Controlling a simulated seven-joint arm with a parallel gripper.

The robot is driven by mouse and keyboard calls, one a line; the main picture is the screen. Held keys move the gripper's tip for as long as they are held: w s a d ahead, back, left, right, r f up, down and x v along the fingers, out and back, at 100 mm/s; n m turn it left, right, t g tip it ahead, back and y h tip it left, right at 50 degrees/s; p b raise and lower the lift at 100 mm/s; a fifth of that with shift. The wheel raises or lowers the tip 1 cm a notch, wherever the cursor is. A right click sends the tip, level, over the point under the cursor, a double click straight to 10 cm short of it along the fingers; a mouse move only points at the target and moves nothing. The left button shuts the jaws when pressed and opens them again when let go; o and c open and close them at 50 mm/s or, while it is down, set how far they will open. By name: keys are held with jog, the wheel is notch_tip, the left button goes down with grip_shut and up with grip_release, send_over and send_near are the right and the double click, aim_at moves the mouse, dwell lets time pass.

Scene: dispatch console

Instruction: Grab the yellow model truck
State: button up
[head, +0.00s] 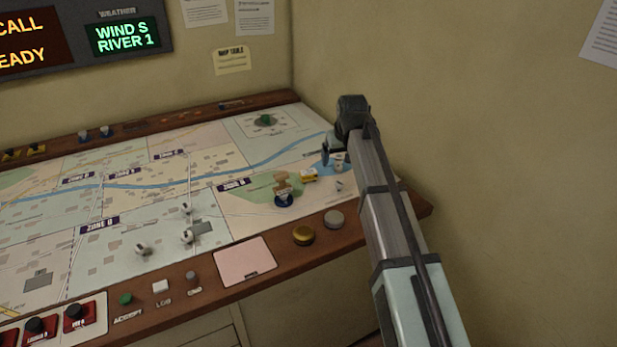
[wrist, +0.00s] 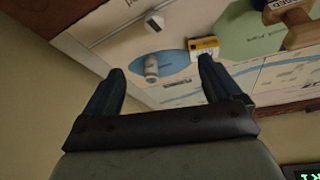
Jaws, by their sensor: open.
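A small yellow model (head: 308,175), likely the truck, stands on the map table (head: 235,240) near its right end. In the wrist view, the yellow piece (wrist: 204,46) is just beyond the right fingertip, partly covered by that finger. My gripper (head: 330,152) reaches over the table's right end, above and behind the yellow piece in the head view. In the wrist view, my gripper (wrist: 160,68) is open, with nothing held. A white cylindrical piece (wrist: 151,69) shows in the gap between the fingers, on a blue patch of the map.
A wooden stamp-like piece (head: 283,188) stands just left of the yellow one. A small white piece (head: 340,186) is at its right. Brass (head: 304,235) and grey (head: 334,219) knobs sit on the front rim. The wall (head: 500,170) rises close on the right.

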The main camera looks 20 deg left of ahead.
jog(key=n, duration=0.1)
send_near(309, 172)
notch_tip(309, 172, up, 3)
jog(key=d, duration=0.2)
jog(key=shift+g+y, duration=0.3)
jog(key=shift+y, duration=0.1)
jog(key=x, duration=1.3)
jog(key=shift+s+a+f, duration=0.1)
jog(key=shift+a+f, duration=0.15)
jog(key=shift+a, duration=0.2)
jog(key=c, duration=1.1)
